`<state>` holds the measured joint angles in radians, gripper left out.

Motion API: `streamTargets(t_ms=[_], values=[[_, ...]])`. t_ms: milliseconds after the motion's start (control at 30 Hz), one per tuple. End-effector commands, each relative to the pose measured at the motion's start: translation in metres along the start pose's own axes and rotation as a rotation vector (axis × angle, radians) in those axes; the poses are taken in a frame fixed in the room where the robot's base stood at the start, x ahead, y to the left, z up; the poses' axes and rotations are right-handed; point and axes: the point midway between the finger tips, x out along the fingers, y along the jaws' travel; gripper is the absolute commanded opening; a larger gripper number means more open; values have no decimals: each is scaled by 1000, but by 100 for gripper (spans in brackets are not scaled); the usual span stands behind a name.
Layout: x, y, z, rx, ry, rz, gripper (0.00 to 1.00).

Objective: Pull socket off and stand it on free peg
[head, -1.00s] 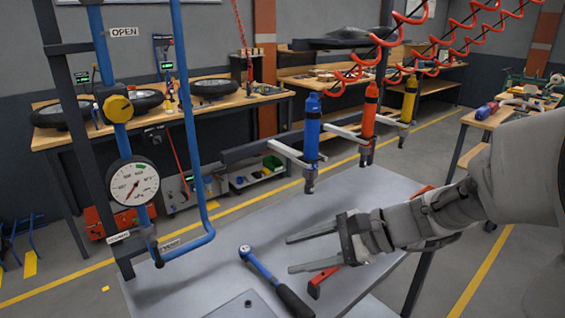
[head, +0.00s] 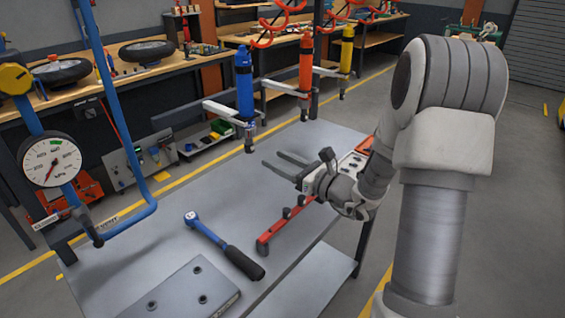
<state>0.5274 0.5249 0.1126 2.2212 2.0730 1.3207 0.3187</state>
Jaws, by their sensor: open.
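A blue driver (head: 244,85), an orange driver (head: 306,62) and a yellow driver (head: 347,50) hang nose down in a row of arms. A dark socket-like piece (head: 249,140) shows at the blue driver's lower end. A red rail (head: 277,230) lies on the grey table with several dark pieces along it; whether each is a socket or a bare peg is too small to tell. My gripper (head: 269,158) is open and empty, its fingers pointing left above the table, just right of and below the blue driver's nose. My gripper hides part of the rail.
A grey plate with holes (head: 180,293) is at the front edge. A blue tube frame with a pressure gauge (head: 50,162) stands at left. The table's middle is mostly clear.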

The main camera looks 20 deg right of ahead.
Motion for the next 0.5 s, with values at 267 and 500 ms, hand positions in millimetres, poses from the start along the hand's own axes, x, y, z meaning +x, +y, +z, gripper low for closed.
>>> streamTargets(t_ms=[267, 500], values=[[34, 1, 0, -1, -1, 3, 52], [62, 1, -1, -2, 0, 3, 52]])
